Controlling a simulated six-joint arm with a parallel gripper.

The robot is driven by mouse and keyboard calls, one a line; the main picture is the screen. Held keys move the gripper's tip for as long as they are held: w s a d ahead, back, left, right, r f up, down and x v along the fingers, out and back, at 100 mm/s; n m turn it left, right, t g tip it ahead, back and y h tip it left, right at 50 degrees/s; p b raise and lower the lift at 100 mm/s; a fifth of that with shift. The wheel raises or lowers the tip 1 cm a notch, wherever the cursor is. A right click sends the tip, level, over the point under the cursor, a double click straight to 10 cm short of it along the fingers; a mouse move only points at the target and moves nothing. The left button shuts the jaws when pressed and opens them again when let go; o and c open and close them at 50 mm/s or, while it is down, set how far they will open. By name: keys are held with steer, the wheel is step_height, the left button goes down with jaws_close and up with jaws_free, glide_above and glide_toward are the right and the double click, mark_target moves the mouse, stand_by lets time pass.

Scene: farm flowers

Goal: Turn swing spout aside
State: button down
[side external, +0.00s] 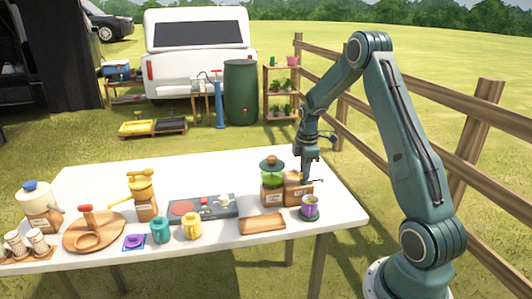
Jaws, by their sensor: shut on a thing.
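A grinder-like dispenser with a green clear jar, dark lid and wooden body (272,190) stands at the right part of the white table. A wooden box (298,190) adjoins it on the right. A thin dark spout (316,181) sticks out to the right at the box's top. My gripper (307,177) points down at the box's top right and is shut on what appears to be this spout; the fingers hide the exact grip. A purple cup (310,209) on a dark coaster stands just in front, below the spout.
A wooden tray (262,224) lies left of the cup. Further left are a grey panel (203,208), yellow mug (191,227), teal mug (160,230), yellow-topped dispenser (145,195), round board (94,233) and white jug (38,207). The table's back right corner is clear.

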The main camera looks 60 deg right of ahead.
steer(key=c, duration=1.4)
jaws_free()
steer(key=shift+r, duration=0.15)
step_height(320, 180, up, 14)
steer(key=shift+f, duration=0.2)
steer(key=shift+a+r, duration=0.1)
